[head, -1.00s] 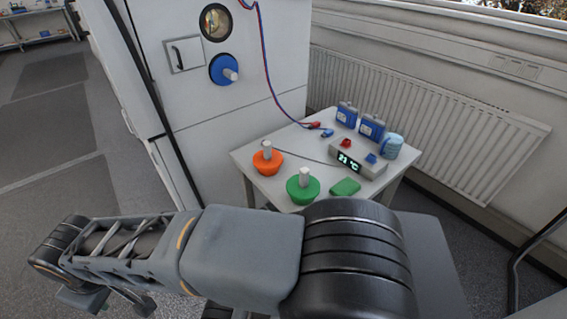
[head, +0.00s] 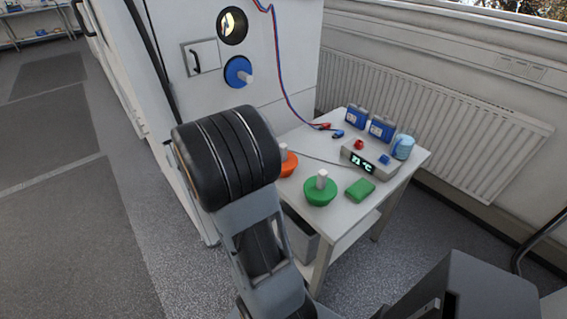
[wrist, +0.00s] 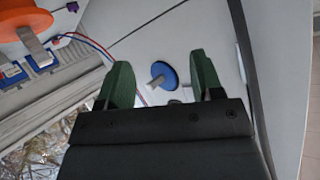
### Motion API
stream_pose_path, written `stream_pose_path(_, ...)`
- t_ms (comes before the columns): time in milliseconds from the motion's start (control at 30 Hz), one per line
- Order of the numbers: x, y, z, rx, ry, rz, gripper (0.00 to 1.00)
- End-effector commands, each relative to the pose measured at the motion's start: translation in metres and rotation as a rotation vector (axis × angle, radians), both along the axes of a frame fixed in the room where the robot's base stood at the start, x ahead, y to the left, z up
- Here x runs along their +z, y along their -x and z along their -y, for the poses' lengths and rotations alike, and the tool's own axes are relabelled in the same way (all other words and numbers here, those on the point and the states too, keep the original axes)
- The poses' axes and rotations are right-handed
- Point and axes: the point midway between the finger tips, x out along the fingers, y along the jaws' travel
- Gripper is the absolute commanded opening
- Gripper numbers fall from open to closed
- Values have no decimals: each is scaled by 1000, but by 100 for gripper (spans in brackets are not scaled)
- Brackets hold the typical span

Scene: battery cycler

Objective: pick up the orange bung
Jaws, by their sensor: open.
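The orange bung (head: 290,164) stands on the white table's left side in the head view, partly hidden behind my arm, its pale grip poking up. In the wrist view the orange bung (wrist: 22,24) shows large at the top left corner, cut by the frame edge, with its grey grip hanging below. My gripper (wrist: 160,80) is open and empty, its two green fingers apart. The bung lies off to the left of the fingers, not between them. My gripper is not visible in the head view.
A green bung (head: 320,191) and a green block (head: 360,189) stand nearby on the table (head: 335,222). A display box (head: 371,161), blue batteries (head: 382,130) and red and blue leads (head: 287,93) are behind. A blue bung (head: 238,72) sits in the white cabinet (head: 283,35).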

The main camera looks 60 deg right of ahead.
Motion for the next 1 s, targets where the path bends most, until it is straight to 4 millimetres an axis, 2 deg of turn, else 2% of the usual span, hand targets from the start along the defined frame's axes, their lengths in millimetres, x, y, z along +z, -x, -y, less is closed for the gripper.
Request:
stream_pose_path(33, -12, 14, 32, -134, 33, -18, 60)
stream_pose_path(133, -28, 47, 76, -364, 99, -65, 60)
stream_pose_path(233, -41, 78, 103, -536, 148, -122, 60)
stream_pose_path(400, -54, 110, 125, -697, 191, -191, 60)
stream_pose_path(567, -65, 121, 151, -735, 202, -211, 60)
stream_pose_path(800, -79, 124, 187, -731, 202, -209, 60)
stream_pose_path(1000, -84, 125, 201, -727, 202, -207, 60)
